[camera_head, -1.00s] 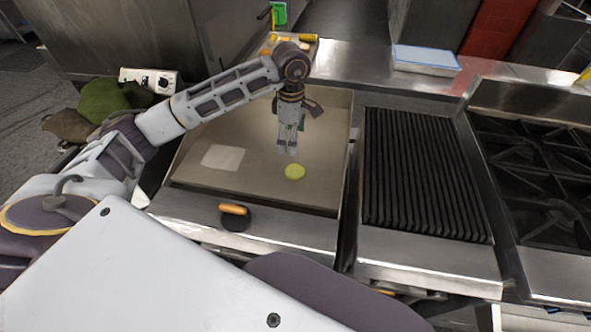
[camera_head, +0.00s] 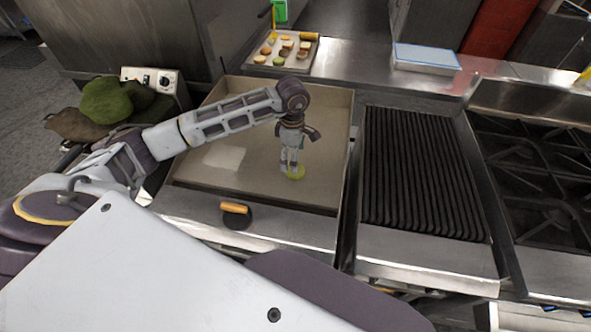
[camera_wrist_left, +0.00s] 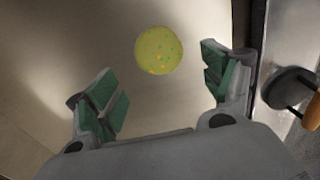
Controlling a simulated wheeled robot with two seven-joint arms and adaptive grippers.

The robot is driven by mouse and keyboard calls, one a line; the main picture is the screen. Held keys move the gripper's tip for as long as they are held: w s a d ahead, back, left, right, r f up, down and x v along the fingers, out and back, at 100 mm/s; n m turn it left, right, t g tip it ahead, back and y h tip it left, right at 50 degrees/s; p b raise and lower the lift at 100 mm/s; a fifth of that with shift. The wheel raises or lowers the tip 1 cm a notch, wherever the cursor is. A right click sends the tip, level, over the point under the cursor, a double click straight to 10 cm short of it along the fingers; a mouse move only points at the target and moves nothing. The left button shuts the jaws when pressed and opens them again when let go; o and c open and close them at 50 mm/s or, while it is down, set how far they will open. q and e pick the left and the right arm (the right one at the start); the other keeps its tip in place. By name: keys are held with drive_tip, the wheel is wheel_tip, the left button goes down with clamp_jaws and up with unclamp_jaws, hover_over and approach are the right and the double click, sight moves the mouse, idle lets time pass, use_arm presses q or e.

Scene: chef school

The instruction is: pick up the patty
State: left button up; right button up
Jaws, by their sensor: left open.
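The patty (camera_head: 298,174) is a round yellow-green disc with small coloured specks, lying flat on the griddle (camera_head: 222,187). In the left wrist view the patty (camera_wrist_left: 159,51) lies ahead of the fingertips, between their two lines and touching neither. My left gripper (camera_head: 291,170) points down at the griddle, close over the patty and partly covering it in the head view. In the left wrist view my left gripper (camera_wrist_left: 163,78) is open and empty, its green-padded fingers wide apart. My right gripper is not in view.
A tray (camera_head: 303,64) with several food pieces stands behind the griddle. A press with an orange handle (camera_head: 235,208) sits at the griddle's front edge. A ribbed grill (camera_head: 415,170) and gas burners (camera_head: 535,180) are to the right. The griddle around the patty is clear.

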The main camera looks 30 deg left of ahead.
use_arm(q)
drive_tip(key=shift+f, duration=0.3)
drive_tip(key=shift+d+f+p, duration=0.1)
drive_tip(key=shift+f+p, duration=0.65)
drive_tip(key=shift+f, duration=1.75)
drive_tip(key=c, duration=1.1)
drive_tip(key=shift+r, duration=0.2)
drive_tip(key=shift+c, duration=0.2)
wheel_tip(320, 180, up, 10)
drive_tip(key=b, duration=0.1)
drive_tip(key=shift+f+b, duration=0.15)
drive_tip(key=shift+b, duration=0.2)
